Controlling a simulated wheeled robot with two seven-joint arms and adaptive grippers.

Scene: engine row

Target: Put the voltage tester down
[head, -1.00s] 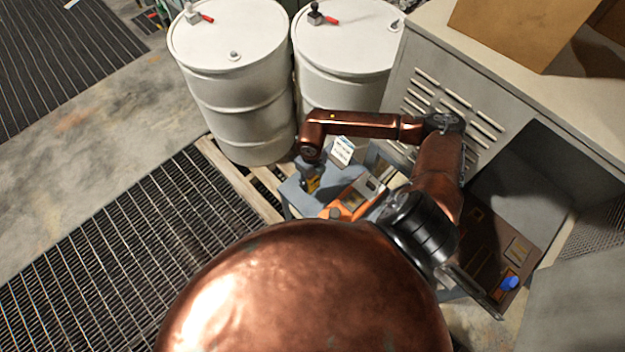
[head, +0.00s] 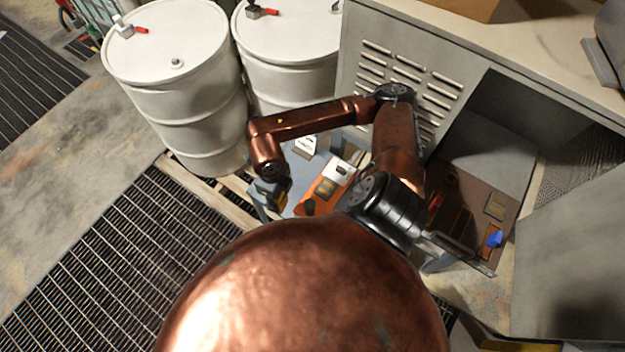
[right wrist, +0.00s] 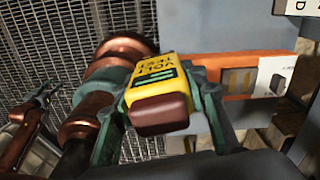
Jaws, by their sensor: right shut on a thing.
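The voltage tester is a yellow block with a dark brown end. In the right wrist view the tester (right wrist: 158,98) sits between the two greenish fingers of my right gripper (right wrist: 160,112), which is shut on it. In the head view the right gripper (head: 270,192) is small, at the left end of a grey-blue surface (head: 300,168), with a little yellow of the tester showing. I cannot tell whether the tester touches that surface. A copper arm end with thin greenish fingers (right wrist: 40,98), apparently my left gripper, shows at the left of the right wrist view; its opening is unclear.
An orange device (head: 318,196) with a white end lies beside my right gripper on the grey-blue surface. A small white-labelled box (head: 306,145) stands behind it. White drums (head: 175,100) stand at the back left, and a vented grey cabinet (head: 455,62) at the right. Floor grating (head: 130,260) lies left.

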